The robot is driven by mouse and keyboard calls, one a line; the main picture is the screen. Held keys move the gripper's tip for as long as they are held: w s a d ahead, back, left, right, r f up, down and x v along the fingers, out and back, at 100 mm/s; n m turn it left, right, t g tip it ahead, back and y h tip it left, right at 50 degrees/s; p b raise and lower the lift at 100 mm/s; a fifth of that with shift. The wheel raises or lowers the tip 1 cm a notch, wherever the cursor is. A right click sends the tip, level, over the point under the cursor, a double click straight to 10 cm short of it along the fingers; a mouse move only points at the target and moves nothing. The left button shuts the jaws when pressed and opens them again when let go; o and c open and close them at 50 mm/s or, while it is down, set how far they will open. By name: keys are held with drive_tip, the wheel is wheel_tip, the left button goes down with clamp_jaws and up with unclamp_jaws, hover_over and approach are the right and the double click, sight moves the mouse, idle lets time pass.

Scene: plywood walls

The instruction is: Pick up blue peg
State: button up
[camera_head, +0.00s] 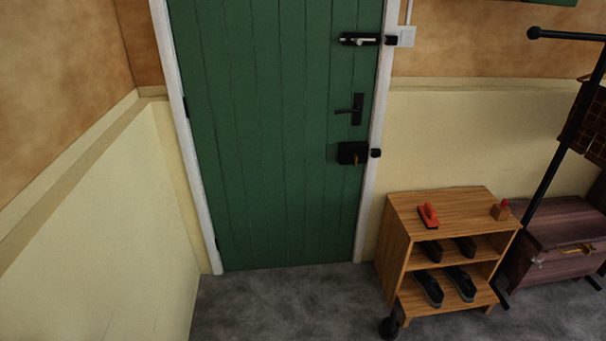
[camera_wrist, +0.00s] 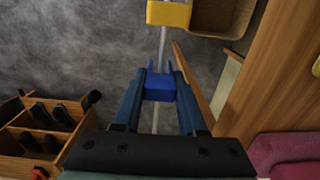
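The blue peg (camera_wrist: 160,87) is in the middle of the wrist view, with two short prongs at its far end. It lies in line with a thin pale rail. My gripper (camera_wrist: 160,78) has its two dark blue fingers spread apart, one on each side of the peg. The fingertips are close to the peg's sides; I cannot make out clear contact. The head view shows neither the gripper nor the blue peg.
A yellow block (camera_wrist: 168,13) sits on the rail beyond the peg. A brown bin (camera_wrist: 222,18) and wooden panel (camera_wrist: 270,75) are to the right. The head view shows a green door (camera_head: 275,130) and wooden shoe rack (camera_head: 450,205), with open floor before the door.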

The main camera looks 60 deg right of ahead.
clamp_jaws()
